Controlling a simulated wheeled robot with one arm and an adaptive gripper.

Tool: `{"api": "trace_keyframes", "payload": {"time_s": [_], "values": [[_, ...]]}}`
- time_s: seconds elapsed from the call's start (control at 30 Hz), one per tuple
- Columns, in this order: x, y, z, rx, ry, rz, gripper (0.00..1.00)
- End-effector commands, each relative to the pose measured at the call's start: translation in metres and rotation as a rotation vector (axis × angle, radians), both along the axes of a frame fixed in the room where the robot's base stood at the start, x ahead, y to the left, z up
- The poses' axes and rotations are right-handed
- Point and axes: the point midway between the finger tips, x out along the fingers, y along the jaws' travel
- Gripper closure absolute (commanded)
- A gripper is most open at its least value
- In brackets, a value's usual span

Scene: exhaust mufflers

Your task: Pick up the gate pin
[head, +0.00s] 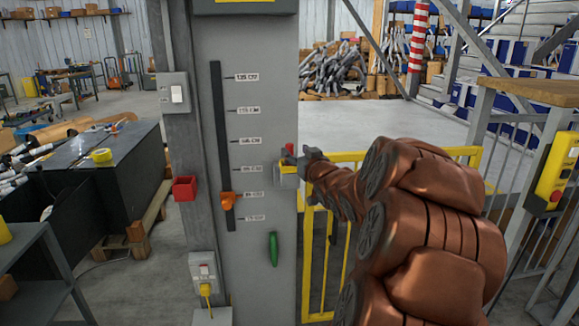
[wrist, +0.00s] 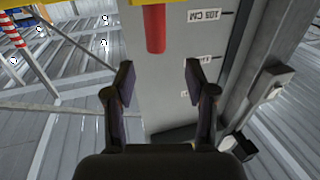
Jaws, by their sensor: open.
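The gate pin (head: 289,149) is a small red piece showing above a yellow block (head: 287,177) on the right edge of the grey post, by the yellow gate. In the wrist view the red pin (wrist: 155,28) is a cylinder running from a yellow part at the top edge towards my gripper. My gripper (wrist: 160,78) is open and empty, its dark fingers spread either side of the pin's line. The pin's near end lies just beyond the fingertips, apart from them. In the head view my gripper (head: 303,158) is beside the pin, and my arm hides part of the gate.
The grey post (head: 262,60) carries a height scale with an orange slider (head: 228,199), a green handle (head: 273,249) and a red box (head: 185,188). The yellow gate (head: 312,270) stands right of it. A yellow control box (head: 553,170) is on the railing at right.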

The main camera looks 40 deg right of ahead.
Motion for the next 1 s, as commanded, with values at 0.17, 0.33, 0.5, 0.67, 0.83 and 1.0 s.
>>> {"api": "trace_keyframes", "payload": {"time_s": [0.17,0.33,0.5,0.67,0.83,1.0], "values": [[0.014,-0.006,0.0,0.0,0.001,0.001,0.45],[0.019,-0.009,-0.001,0.0,0.001,0.0,0.45],[0.03,-0.015,-0.003,0.002,0.001,0.0,0.45],[0.046,-0.024,-0.006,0.001,0.004,0.001,0.45],[0.06,-0.03,-0.004,0.0,0.001,0.0,0.45],[0.062,-0.03,-0.005,0.001,0.001,0.0,0.45]]}}
